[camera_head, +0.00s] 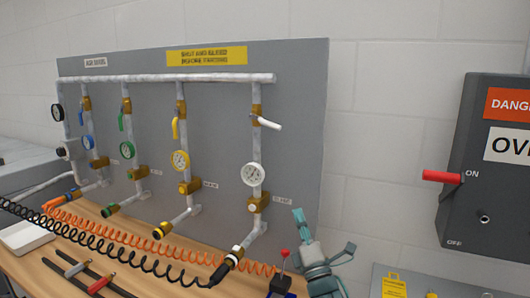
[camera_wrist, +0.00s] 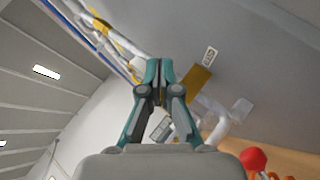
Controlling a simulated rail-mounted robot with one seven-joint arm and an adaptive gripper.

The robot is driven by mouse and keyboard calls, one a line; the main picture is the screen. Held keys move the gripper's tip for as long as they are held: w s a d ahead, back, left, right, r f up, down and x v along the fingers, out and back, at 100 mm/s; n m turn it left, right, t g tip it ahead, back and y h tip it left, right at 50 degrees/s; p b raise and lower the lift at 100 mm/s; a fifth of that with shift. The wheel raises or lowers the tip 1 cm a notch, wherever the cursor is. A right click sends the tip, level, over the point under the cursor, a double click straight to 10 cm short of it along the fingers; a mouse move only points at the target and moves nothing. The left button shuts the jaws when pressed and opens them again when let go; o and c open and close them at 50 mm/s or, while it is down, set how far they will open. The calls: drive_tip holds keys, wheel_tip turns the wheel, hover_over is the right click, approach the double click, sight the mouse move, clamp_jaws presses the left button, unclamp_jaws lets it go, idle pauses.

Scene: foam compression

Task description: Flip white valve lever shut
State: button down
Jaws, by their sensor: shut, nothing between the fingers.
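The white valve lever (camera_head: 268,123) sticks out to the right and slightly down from a brass valve (camera_head: 256,112) on the rightmost pipe of the grey panel. A white-rimmed gauge (camera_head: 253,174) sits below it on the same pipe. My gripper (camera_head: 298,213) is right of that pipe, well below the lever and apart from it, pointing up. In the wrist view my gripper's teal fingertips (camera_wrist: 159,80) are together with nothing between them. I cannot clearly pick out the white lever in the wrist view.
The yellow lever (camera_head: 175,128) and the green and blue levers hang along their pipes to the left. Coiled hoses (camera_head: 130,252) lie on the wooden bench. A red knob (camera_head: 284,253) stands close beside my arm. A dark switch box (camera_head: 490,165) is on the right wall.

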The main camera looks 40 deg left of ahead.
drive_tip(key=s+r+n+g+y, duration=0.45)
drive_tip(key=s+r, duration=0.25)
drive_tip(key=r, duration=0.3)
drive_tip(key=p, duration=0.6)
approach(270, 125)
drive_tip(key=shift+a+f+x, duration=0.35)
drive_tip(key=shift+a+x, duration=0.05)
drive_tip(key=shift+x, duration=2.85)
drive_tip(key=shift+n, duration=0.25)
drive_tip(key=shift+f+b, duration=0.1)
drive_tip(key=shift+b, duration=0.9)
drive_tip(key=shift+d+b, duration=0.1)
drive_tip(key=shift+b, duration=0.6)
drive_tip(key=shift+w+d+r+b, duration=0.1)
drive_tip(key=shift+d+r+b, duration=0.1)
drive_tip(key=shift+r+b, duration=0.6)
drive_tip(key=shift+w+d+r+b, duration=0.15)
drive_tip(key=shift+r+b, duration=0.2)
drive_tip(key=shift+b, duration=0.95)
drive_tip(key=shift+s, duration=0.1)
